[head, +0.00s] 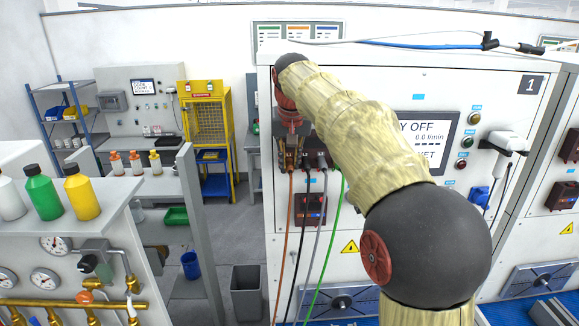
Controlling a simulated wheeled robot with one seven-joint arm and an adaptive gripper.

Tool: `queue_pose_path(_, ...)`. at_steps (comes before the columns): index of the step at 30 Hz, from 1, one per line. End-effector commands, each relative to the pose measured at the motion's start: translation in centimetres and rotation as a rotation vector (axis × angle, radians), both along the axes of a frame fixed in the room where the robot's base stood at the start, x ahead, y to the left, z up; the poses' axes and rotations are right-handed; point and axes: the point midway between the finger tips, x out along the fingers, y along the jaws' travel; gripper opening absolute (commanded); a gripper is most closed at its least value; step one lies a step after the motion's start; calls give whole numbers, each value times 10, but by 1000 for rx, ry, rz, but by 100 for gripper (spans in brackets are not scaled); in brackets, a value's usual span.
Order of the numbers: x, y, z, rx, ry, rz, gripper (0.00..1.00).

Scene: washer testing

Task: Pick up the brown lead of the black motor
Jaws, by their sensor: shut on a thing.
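My gripper (289,161) points down in front of the left part of the white test panel numbered 1. It is shut on the upper end of the brown lead (286,225), which looks orange-brown and hangs down below the fingers. A black lead (299,240), a grey lead (314,235) and a green lead (330,235) hang to its right from dark connectors (316,156) on the panel. Whether the brown lead's end is still in a connector is hidden by the fingers. I cannot make out the black motor; the leads' lower ends run out of the picture.
The panel (535,110) stands close behind my arm, with a display, buttons and sockets. A white plug (503,141) juts out at the right. At the left are a bench with bottles (83,196) and brass pipes. A grey bin (246,292) stands on the floor.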

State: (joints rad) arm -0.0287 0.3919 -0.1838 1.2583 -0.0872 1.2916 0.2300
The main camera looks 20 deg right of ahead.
Motion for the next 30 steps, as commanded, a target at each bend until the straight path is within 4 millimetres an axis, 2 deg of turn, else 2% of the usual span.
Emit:
queue_pose_path(12, -1, 0, 0, 0, -2, 0, 0)
queue_pose_path(20, -37, 8, 0, -1, -1, 2, 0)
queue_pose_path(30, -102, 21, 0, 0, -2, 2, 0)
